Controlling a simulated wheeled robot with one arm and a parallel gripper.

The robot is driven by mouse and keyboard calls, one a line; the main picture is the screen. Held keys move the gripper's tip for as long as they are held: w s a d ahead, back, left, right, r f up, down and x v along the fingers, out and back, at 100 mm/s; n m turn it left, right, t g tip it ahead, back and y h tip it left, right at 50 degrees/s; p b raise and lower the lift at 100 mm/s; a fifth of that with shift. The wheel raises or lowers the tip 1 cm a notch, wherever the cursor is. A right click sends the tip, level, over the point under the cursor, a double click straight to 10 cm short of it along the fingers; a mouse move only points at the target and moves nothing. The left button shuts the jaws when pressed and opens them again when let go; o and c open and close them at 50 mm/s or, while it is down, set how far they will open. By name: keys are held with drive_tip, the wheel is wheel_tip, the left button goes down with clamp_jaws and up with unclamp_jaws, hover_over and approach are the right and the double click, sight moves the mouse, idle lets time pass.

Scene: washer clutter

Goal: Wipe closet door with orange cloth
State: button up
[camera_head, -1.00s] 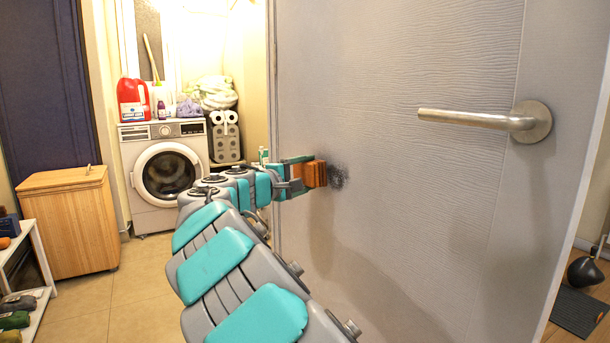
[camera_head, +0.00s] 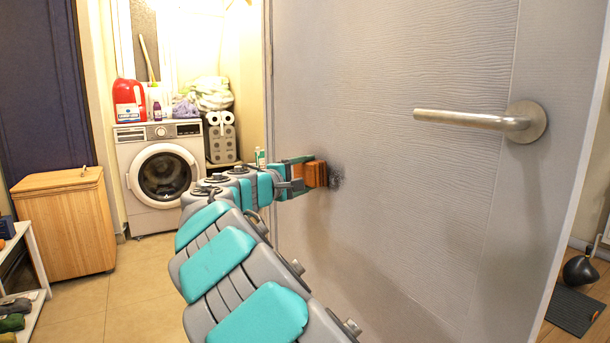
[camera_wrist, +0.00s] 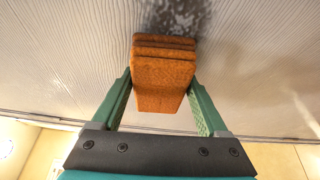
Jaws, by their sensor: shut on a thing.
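The orange cloth (camera_head: 315,174) is a thick folded block held between the fingers of my gripper (camera_head: 300,176). It also shows in the wrist view (camera_wrist: 162,75), with my gripper's green fingers (camera_wrist: 160,100) shut on its two sides. The closet door (camera_head: 390,190) is a large grey, wood-grained panel with a metal lever handle (camera_head: 480,119). A dark smudge (camera_head: 336,178) is on the door just right of the cloth; in the wrist view the smudge (camera_wrist: 178,17) lies just beyond the cloth's far edge. The cloth's front is at the door surface; whether it touches is not clear.
A washing machine (camera_head: 160,177) with a red jug (camera_head: 129,103) on top stands at the back left. A wooden cabinet (camera_head: 65,225) and a white shelf (camera_head: 35,265) stand at the left. Tiled floor (camera_head: 137,285) is clear between them and my arm.

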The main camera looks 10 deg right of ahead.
sight(315, 178)
drive_tip(key=shift+w+d, duration=0.15)
drive_tip(key=shift+d, duration=0.2)
drive_tip(key=shift+s+d+b, duration=0.3)
drive_tip(key=shift+s+b, duration=0.1)
drive_tip(key=shift+s, duration=0.55)
drive_tip(key=shift+s+d+b, duration=0.25)
drive_tip(key=shift+s+b, duration=0.15)
drive_tip(key=shift+s, duration=0.55)
drive_tip(key=shift+s+d+b, duration=0.3)
drive_tip(key=shift+s+d, duration=0.15)
drive_tip(key=shift+s, duration=0.7)
drive_tip(key=shift+s+d+b, duration=0.3)
drive_tip(key=shift+s+d, duration=0.2)
drive_tip(key=shift+s, duration=0.65)
drive_tip(key=shift+s+d+b, duration=0.3)
drive_tip(key=shift+s+d, duration=0.15)
drive_tip(key=shift+s, duration=0.7)
drive_tip(key=shift+w, duration=0.15)
